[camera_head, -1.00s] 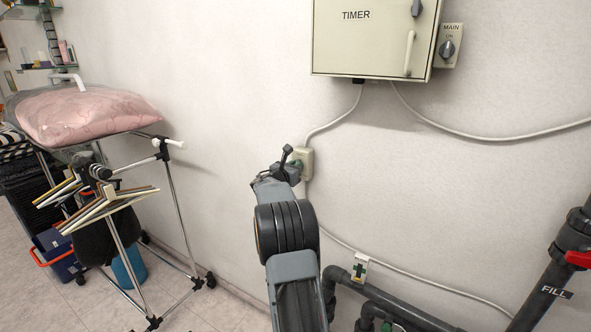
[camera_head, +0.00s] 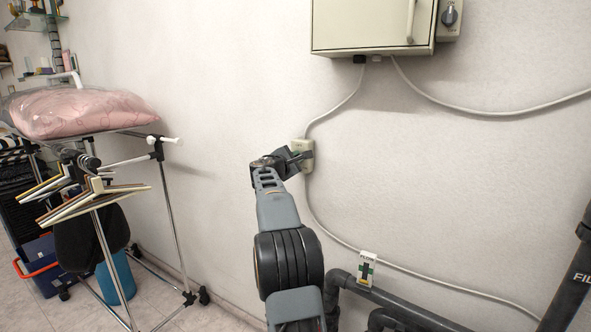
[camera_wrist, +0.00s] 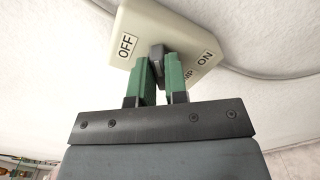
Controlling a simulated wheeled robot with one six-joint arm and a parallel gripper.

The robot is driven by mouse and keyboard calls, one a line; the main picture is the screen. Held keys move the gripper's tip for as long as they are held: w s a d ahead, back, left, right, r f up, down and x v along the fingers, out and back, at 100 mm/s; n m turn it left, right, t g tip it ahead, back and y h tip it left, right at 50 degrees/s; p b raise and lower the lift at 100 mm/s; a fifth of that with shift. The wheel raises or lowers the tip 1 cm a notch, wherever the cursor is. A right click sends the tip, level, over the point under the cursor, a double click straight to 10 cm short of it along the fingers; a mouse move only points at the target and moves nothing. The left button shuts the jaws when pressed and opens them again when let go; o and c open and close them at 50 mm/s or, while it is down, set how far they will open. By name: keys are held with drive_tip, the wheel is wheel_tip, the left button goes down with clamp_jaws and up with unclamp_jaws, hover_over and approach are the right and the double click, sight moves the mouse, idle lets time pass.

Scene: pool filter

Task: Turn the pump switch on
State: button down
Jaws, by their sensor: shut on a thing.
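The pump switch box (camera_head: 308,163) is a small cream box on the wall, with a cable above and below it. It also fills the top of the wrist view (camera_wrist: 195,35), where OFF, ON and a partly hidden PUMP label show. My gripper (camera_head: 297,157) is at the box. In the wrist view, the green fingers of my gripper (camera_wrist: 160,64) are shut on the dark switch knob (camera_wrist: 157,54). The knob lies between the OFF and ON labels; I cannot tell its exact setting. Part of it is hidden between the fingers.
A cream cabinet (camera_head: 370,22) with a dial switch (camera_head: 450,15) beside it hangs above. A metal rack (camera_head: 168,215) with a pink bag (camera_head: 85,112) stands left.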

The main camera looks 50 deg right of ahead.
drive_tip(key=shift+f+m+b, duration=0.2)
drive_tip(key=shift+m+b, duration=2.5)
drive_tip(key=shift+m, duration=0.9)
drive_tip(key=c, duration=1.1)
unclamp_jaws()
drive_tip(key=shift+c, duration=0.2)
drive_tip(key=shift+a, duration=0.1)
drive_tip(key=b+v, duration=0.3)
drive_tip(key=v, duration=1)
drive_tip(key=shift+a, duration=0.35)
drive_tip(key=shift+s, duration=0.1)
